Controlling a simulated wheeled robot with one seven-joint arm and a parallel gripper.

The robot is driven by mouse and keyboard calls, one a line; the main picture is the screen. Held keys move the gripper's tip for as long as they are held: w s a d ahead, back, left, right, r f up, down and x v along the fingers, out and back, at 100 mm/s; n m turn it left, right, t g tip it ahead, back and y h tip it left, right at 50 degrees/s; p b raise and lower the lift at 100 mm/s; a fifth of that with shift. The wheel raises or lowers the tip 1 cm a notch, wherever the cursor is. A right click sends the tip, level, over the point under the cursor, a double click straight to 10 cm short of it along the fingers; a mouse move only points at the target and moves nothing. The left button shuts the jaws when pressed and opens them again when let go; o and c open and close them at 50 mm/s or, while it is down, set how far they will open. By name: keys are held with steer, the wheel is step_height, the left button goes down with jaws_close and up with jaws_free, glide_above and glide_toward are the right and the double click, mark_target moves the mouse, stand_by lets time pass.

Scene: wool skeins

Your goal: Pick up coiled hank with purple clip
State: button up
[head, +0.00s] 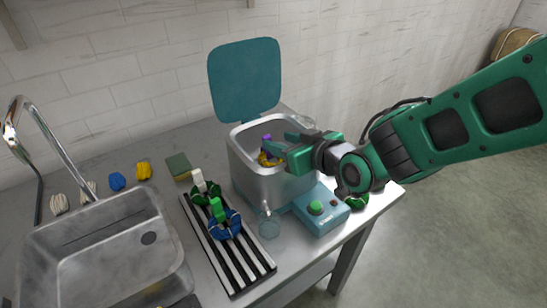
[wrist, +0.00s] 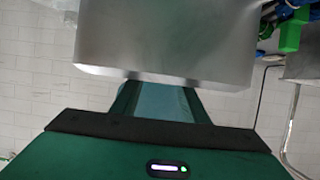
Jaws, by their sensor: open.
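A coiled yellow hank (head: 267,160) with a purple clip (head: 266,140) is inside the open metal bin (head: 255,185), partly hidden by the bin rim and my gripper. The clip stands up near the rim's height. My gripper (head: 276,148) reaches in over the bin's right rim, open, with its fingers at the hank and clip. Whether they touch is unclear. In the wrist view the bin's metal wall (wrist: 165,45) covers the fingertips and the hank.
The bin's teal lid (head: 245,78) stands raised behind it. A sink (head: 105,245) is left.

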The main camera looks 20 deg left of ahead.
mark_target(269, 138)
steer(key=shift+x, duration=2.75)
steer(key=shift+f, duration=0.1)
jaws_close()
